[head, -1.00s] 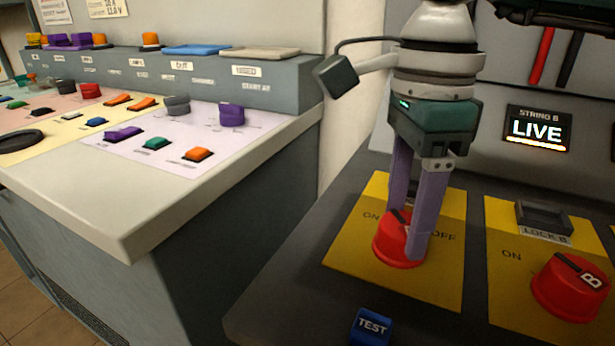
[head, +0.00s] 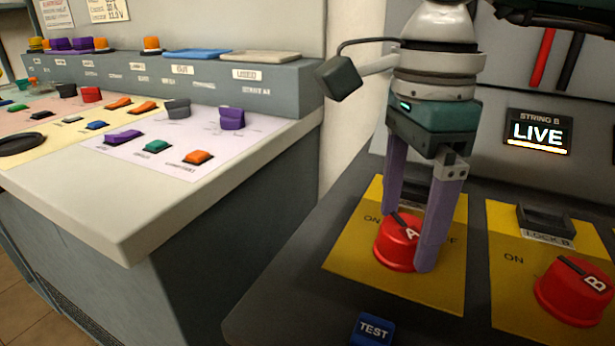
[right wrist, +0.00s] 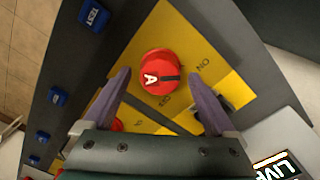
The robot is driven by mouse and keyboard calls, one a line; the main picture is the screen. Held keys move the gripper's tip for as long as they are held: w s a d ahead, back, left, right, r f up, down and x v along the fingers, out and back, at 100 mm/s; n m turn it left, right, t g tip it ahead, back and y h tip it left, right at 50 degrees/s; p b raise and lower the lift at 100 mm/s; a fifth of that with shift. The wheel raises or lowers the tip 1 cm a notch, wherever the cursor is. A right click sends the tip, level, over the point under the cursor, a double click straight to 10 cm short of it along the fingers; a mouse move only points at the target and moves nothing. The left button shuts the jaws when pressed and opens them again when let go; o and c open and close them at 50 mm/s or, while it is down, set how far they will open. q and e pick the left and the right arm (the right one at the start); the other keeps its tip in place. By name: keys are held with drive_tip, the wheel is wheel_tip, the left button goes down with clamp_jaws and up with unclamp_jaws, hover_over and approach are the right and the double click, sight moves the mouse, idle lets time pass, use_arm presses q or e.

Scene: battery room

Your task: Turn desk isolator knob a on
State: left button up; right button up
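Knob A (head: 397,244) is a red round isolator knob with a white A and a black pointer bar, on a yellow plate (head: 345,250) marked ON and OFF. In the head view its bar points up and left, toward the ON side; I cannot tell whether it sits exactly on the mark. My right gripper (head: 406,240) points down over the knob, open, with one purple finger on each side. In the right wrist view the knob (right wrist: 160,72) lies ahead between the parted fingertips (right wrist: 160,78), with gaps on both sides. My left gripper is out of view.
Red knob B (head: 574,290) is on the yellow plate to the right, below the LOCK B block (head: 545,219). A blue TEST button (head: 372,329) is in front. A STRING B display (head: 538,132) reads LIVE. A grey console (head: 150,200) with several coloured controls stands left.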

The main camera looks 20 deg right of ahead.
sight(405, 225)
drive_tip(key=shift+r, duration=0.1)
wheel_tip(405, 225, up, 10)
drive_tip(key=shift+p, duration=0.35)
drive_tip(key=shift+w, duration=0.1)
idle(0.3)
